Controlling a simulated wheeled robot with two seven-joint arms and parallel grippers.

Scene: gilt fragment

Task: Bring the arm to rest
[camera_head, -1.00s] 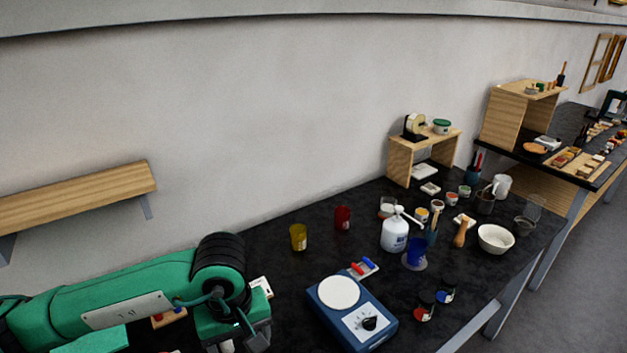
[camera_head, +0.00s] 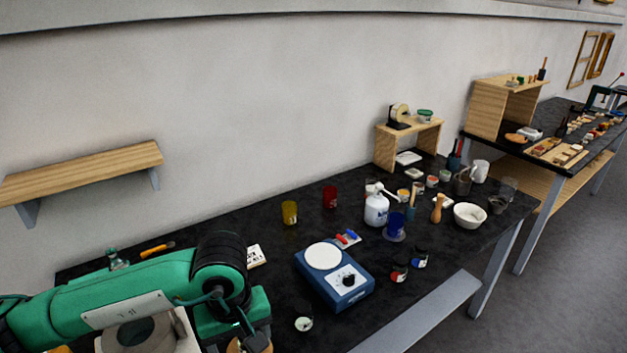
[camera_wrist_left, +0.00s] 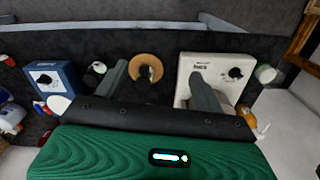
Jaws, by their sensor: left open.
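My left arm comes in from the left in the head view. Its gripper (camera_head: 238,343) is at the bottom edge, over the near part of the black bench (camera_head: 250,219), with its fingertips mostly hidden. In the left wrist view the gripper (camera_wrist_left: 160,70) is open, its two dark fingers apart. A round wooden piece with a dark centre (camera_wrist_left: 147,68) shows between the fingers, beyond them; I see no contact. A white device with a black knob (camera_wrist_left: 218,80) lies behind one finger. My right gripper is out of view.
A blue hotplate (camera_head: 345,283) stands right of my gripper, with a small white-topped jar (camera_head: 303,323) nearer. Cups, a white bottle (camera_head: 376,209) and a bowl (camera_head: 470,215) crowd the bench's right side. A wall shelf (camera_head: 85,172) hangs at left.

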